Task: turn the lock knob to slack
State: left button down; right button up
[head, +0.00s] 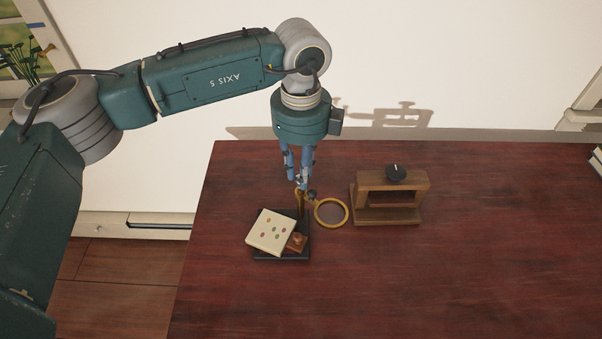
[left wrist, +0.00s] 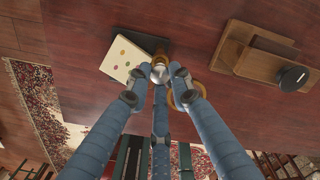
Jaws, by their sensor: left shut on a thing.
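My left gripper (head: 303,185) points straight down at the small stand on the left of the table. In the left wrist view its fingers (left wrist: 159,74) are shut on a small silver-grey round knob (left wrist: 160,70). The knob sits at the top of a brass post (head: 299,201) on the stand's black base (head: 284,258); the fingers partly hide it. A cream plate with coloured dots (head: 271,232) leans tilted on the stand, beside a small brown block (head: 296,242). I cannot read any lock marking. My right gripper is in neither view.
A yellow ring (head: 346,213) lies right of the stand, close to the gripper. Further right stands a wooden frame (head: 388,215) with a black dial (head: 396,173) on top. The table (head: 480,250) is clear in front and to the right. A white wall is behind.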

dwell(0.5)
pick_arm(q)
jog(key=c, duration=1.5)
grip_release()
jog(key=shift+c, duration=0.2)
jog(key=shift+r, duration=0.3)
notch_tip(320, 180, up, 12)
jog(key=shift+f, duration=0.25)
jog(key=shift+f, duration=0.1)
